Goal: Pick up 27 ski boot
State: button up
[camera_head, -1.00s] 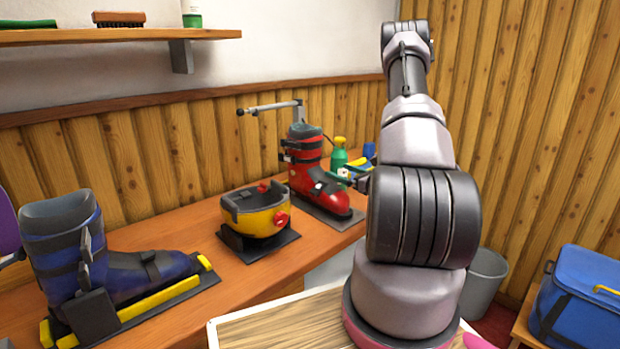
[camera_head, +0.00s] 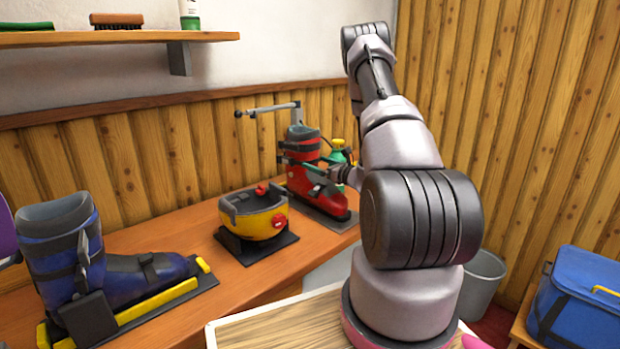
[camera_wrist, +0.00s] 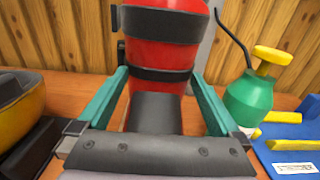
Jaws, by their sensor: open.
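A red ski boot (camera_head: 313,178) with black buckles stands upright on a grey base plate toward the back of the bench. A blue ski boot (camera_head: 90,265) stands at the near left on a black and yellow holder. I cannot read a 27 on either boot. My gripper (camera_head: 322,172) is open at the red boot's shaft. In the wrist view its two teal fingers (camera_wrist: 160,98) appear on either side of the red boot (camera_wrist: 160,55), with a gap on each side. The lower boot is partly hidden by the gripper body.
A yellow and black device (camera_head: 254,214) stands between the boots on the wooden bench (camera_head: 235,270). A green spray bottle (camera_wrist: 252,95) and a blue item (camera_wrist: 290,150) are just right of the red boot. A metal arm (camera_head: 270,108) reaches out behind it.

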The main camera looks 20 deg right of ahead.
jog(key=c, duration=1.5)
grip_shut()
jog(key=shift+r, duration=0.15)
